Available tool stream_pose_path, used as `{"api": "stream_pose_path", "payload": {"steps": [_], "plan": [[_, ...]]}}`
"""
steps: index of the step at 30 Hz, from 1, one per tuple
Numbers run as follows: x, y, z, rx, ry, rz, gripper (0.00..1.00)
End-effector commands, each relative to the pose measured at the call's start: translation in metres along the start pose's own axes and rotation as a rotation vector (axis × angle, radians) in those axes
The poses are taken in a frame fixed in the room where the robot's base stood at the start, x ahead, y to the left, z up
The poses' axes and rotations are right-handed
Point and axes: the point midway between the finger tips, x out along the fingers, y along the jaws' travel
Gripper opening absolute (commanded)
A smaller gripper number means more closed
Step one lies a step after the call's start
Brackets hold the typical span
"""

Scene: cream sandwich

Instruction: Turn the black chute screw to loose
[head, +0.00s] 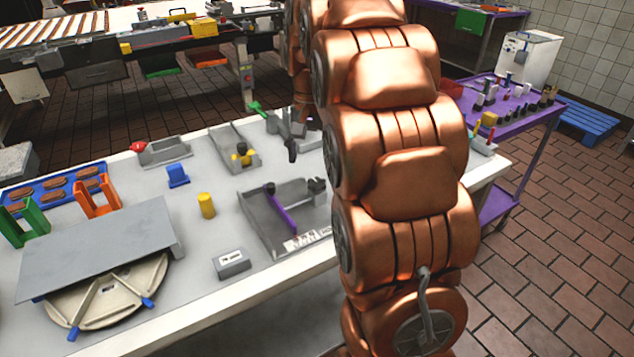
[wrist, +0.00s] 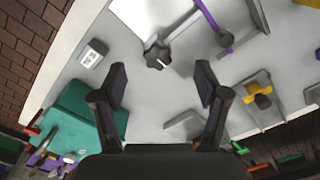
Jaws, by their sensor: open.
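The black chute screw (wrist: 158,56) shows in the wrist view as a lobed black knob on a short grey stem, beside a grey chute (wrist: 190,45) with a purple bar (wrist: 213,22). In the head view the black screw (head: 317,186) is at the right of the grey chute (head: 262,222), close to my arm. My gripper (wrist: 160,80) is open and empty in the wrist view. The screw appears beyond its fingertips, roughly midway between them, with no contact visible. My arm covers much of that area in the head view. The screw's tightness cannot be told.
A yellow cylinder (head: 206,205), blue block (head: 177,175) and small labelled box (head: 231,263) stand left of the chute. A purple cart (head: 530,120) stands at right.

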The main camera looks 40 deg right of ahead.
Motion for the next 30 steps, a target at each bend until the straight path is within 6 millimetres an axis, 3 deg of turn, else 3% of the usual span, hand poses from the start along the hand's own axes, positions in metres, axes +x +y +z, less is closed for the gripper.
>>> {"api": "stream_pose_path", "payload": {"steps": [3, 7, 13, 30], "plan": [[0.005, 0.004, -0.021, 0.046, 0.006, -0.003, 0.74], [0.006, 0.006, -0.031, 0.070, 0.010, -0.006, 0.74], [0.017, 0.006, -0.033, 0.074, 0.010, -0.006, 0.74], [0.079, 0.006, -0.032, 0.073, 0.008, -0.006, 0.74]]}}
